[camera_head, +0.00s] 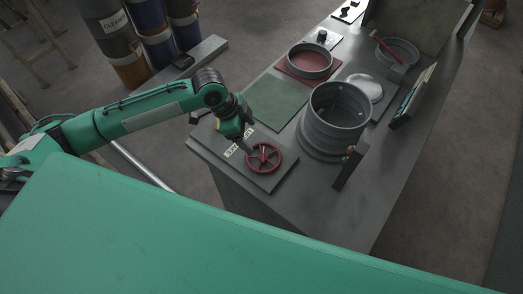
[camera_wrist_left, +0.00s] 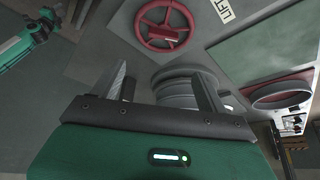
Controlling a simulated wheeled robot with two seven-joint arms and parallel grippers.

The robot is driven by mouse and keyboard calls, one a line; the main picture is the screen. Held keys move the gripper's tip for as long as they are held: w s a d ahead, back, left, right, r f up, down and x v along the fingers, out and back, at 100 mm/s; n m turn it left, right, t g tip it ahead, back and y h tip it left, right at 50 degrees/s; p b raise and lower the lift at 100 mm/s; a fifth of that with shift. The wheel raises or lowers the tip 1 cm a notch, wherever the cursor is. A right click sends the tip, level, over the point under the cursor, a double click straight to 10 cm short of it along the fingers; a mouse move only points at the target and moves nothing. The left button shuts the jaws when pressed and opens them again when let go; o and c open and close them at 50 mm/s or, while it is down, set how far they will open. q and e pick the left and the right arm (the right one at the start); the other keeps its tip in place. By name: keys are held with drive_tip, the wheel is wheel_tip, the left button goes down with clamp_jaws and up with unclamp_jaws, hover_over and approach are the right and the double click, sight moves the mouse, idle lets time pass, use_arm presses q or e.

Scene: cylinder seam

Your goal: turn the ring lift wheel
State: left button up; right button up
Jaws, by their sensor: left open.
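The ring lift wheel (camera_head: 263,157) is a red spoked handwheel on a dark plate at the near left corner of the bench. A pale label (camera_head: 239,148) with dark lettering lies beside it. In the wrist view the wheel (camera_wrist_left: 143,22) shows at the top, beyond the fingers. My left gripper (camera_head: 246,137) is just behind and left of the wheel, apart from it as far as I can tell. In the wrist view the gripper (camera_wrist_left: 161,74) has its two fingers spread with nothing between them touching. My right gripper is not in view.
A grey ribbed cylinder (camera_head: 335,119) stands right of the wheel. A green mat (camera_head: 276,102) and a red tray with a grey ring (camera_head: 309,61) lie behind. A dark upright bracket (camera_head: 349,168) stands near the cylinder. Drums (camera_head: 109,36) stand on the floor at back left.

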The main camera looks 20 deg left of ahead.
use_arm(q)
drive_tip(key=a+r, duration=0.1)
drive_tip(key=p, duration=0.3)
approach(263, 154)
drive_tip(key=x, duration=0.7)
drive_tip(key=shift+w+d+f, duration=0.1)
drive_tip(key=shift+d+f, duration=0.1)
drive_tip(key=shift+f, duration=0.05)
drive_tip(key=shift+d+f, duration=0.15)
drive_tip(key=shift+f, duration=0.3)
drive_tip(key=c, duration=1)
